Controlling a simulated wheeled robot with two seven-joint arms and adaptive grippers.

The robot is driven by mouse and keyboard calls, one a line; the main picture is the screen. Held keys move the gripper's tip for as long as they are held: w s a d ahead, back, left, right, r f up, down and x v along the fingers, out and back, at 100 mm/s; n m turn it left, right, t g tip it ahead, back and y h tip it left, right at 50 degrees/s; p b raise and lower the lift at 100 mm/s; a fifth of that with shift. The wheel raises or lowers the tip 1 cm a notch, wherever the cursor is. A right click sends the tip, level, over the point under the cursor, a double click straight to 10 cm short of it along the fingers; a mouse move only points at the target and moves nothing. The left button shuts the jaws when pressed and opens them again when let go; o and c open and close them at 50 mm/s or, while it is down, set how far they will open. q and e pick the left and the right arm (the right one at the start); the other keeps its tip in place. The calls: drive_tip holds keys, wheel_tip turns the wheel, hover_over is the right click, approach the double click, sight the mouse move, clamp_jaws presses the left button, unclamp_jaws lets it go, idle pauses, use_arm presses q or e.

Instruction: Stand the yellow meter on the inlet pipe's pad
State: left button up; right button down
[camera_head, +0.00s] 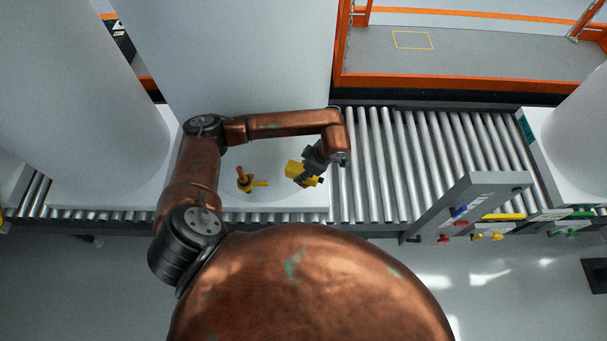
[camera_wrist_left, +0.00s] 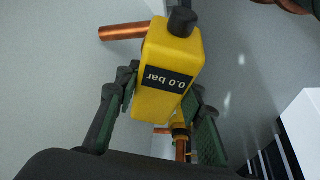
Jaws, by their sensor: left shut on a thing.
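The yellow meter (camera_head: 293,168) is held by my left gripper (camera_head: 306,172) above the white base of the middle tank in the head view. In the left wrist view, the meter (camera_wrist_left: 165,65) sits between the fingers, with a dark display reading "0.0 bar" and a black knob on one end. A copper pipe with a yellow valve handle (camera_head: 245,182) stands to the left of the gripper in the head view. A copper and yellow fitting (camera_wrist_left: 180,137) shows beyond the meter in the wrist view. I cannot make out the pad. My right gripper is out of view.
The white tank (camera_head: 240,50) stands behind the left arm. A roller conveyor (camera_head: 390,170) runs to the right. A grey rack (camera_head: 465,205) with several coloured fittings stands at its front edge. An orange-framed bay (camera_head: 470,82) lies behind.

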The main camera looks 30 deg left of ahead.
use_arm(q)
drive_tip(key=shift+f, duration=0.4)
drive_tip(key=shift+r, duration=0.1)
drive_tip(key=shift+f, duration=0.2)
drive_tip(key=o, duration=1.3)
drive_tip(key=shift+r, duration=0.15)
